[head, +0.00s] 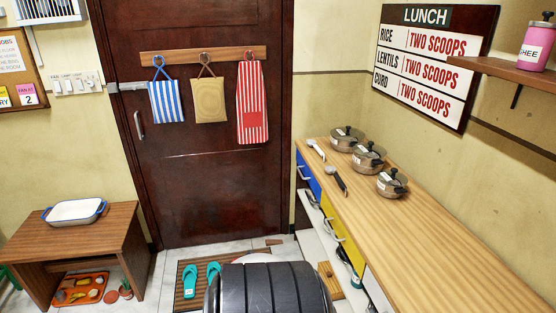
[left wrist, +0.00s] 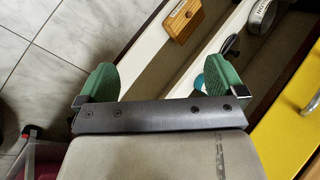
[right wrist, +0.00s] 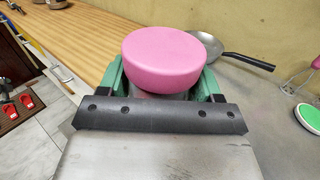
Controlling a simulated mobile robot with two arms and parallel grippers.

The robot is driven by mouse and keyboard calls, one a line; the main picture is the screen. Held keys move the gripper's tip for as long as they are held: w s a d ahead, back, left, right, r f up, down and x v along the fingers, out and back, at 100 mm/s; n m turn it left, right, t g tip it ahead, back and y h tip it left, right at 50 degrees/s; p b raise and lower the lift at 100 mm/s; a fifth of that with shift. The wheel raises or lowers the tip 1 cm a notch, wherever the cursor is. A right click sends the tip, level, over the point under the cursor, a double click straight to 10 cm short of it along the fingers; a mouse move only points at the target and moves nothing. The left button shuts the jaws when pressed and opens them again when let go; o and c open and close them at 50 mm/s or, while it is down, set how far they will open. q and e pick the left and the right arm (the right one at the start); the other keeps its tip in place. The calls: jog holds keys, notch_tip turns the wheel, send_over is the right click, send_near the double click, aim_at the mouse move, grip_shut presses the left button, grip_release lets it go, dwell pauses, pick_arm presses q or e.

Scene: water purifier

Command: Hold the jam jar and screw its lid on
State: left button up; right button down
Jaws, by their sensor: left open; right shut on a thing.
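My right gripper (right wrist: 165,82) is shut on a wide round pink thing (right wrist: 165,50), which shows from above between the green fingers in the right wrist view. A greyish part shows just under the pink; its lower body is hidden, so I cannot tell whether this is the jam jar with a lid or a lid alone. My left gripper (left wrist: 160,82) is open and empty, its green fingers wide apart above open drawers (left wrist: 185,70). No separate jam jar or loose lid can be made out. Neither gripper shows in the head view.
A wooden counter (head: 425,245) runs along the right wall with several lidded pots at its far end. A pan with a black handle (right wrist: 242,60) lies behind the pink thing. A pink ghee container (head: 536,42) stands on the shelf. Open drawers jut from the counter front.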

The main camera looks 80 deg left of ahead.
pick_arm(q)
jog(key=s+d+f+n+h, duration=0.1)
jog(key=s+d+f+h, duration=0.1)
jog(key=d, duration=1.2)
jog(key=s+d+f+h, duration=0.3)
jog(key=s+d+f, duration=0.2)
jog(key=d, duration=0.9)
jog(key=s+d+f+n+g+h, duration=0.1)
jog(key=s+d+f, duration=0.3)
jog(key=d, duration=1)
notch_tip(320, 180, down, 3)
jog(key=shift+s+n+h, duration=0.25)
jog(key=shift+n+h, duration=0.05)
jog(key=shift+h, duration=0.4)
pick_arm(e)
jog(key=shift+r, duration=0.1)
